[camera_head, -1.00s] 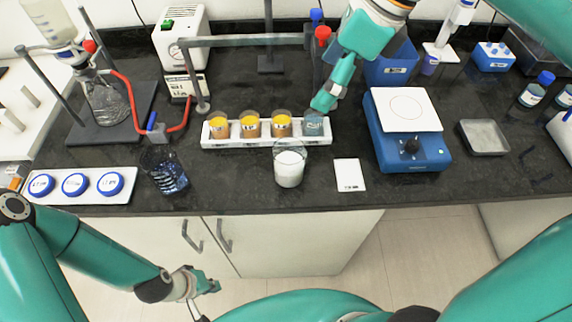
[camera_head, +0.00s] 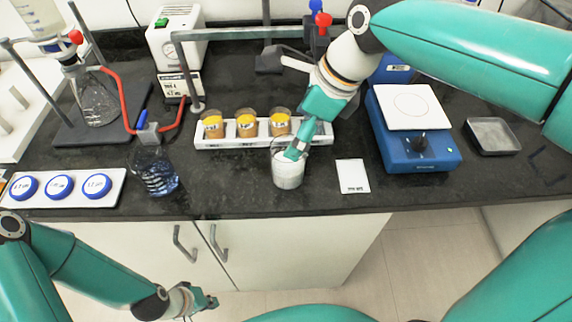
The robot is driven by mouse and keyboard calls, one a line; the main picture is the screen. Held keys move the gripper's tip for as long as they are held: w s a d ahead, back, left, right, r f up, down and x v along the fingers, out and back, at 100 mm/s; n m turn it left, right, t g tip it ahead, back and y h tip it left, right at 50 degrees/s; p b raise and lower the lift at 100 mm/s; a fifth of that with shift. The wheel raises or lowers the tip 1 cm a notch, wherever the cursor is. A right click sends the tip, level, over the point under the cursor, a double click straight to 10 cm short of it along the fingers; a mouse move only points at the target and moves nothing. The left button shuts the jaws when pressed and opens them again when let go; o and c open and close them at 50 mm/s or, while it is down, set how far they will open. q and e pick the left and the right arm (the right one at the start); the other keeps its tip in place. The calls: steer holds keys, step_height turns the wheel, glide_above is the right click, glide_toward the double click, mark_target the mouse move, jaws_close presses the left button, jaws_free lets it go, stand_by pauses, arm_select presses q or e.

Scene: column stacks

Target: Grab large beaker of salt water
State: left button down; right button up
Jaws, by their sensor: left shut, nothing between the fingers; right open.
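A glass beaker with white contents (camera_head: 288,176) stands near the counter's front, in front of the rack. A wider glass beaker with clear, bluish liquid (camera_head: 157,178) stands further left; I cannot read a label on either. My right gripper (camera_head: 296,151) is open and points down at the rim of the beaker with white contents. It overlaps the rim in the picture; I cannot tell whether it touches. My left gripper (camera_head: 207,301) is shut and empty, low in front of the cabinet, well below the counter top.
A white card (camera_head: 352,176), a blue balance (camera_head: 420,150) and a metal tray (camera_head: 492,136) lie to the right.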

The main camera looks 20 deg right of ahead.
mark_target(288, 163)
steer(key=shift+s+x, duration=0.15)
steer(key=shift+x, duration=1.3)
steer(key=shift+s+x, duration=0.15)
steer(key=shift+x, duration=1.3)
steer(key=shift+c, duration=0.3)
steer(key=c, duration=1.4)
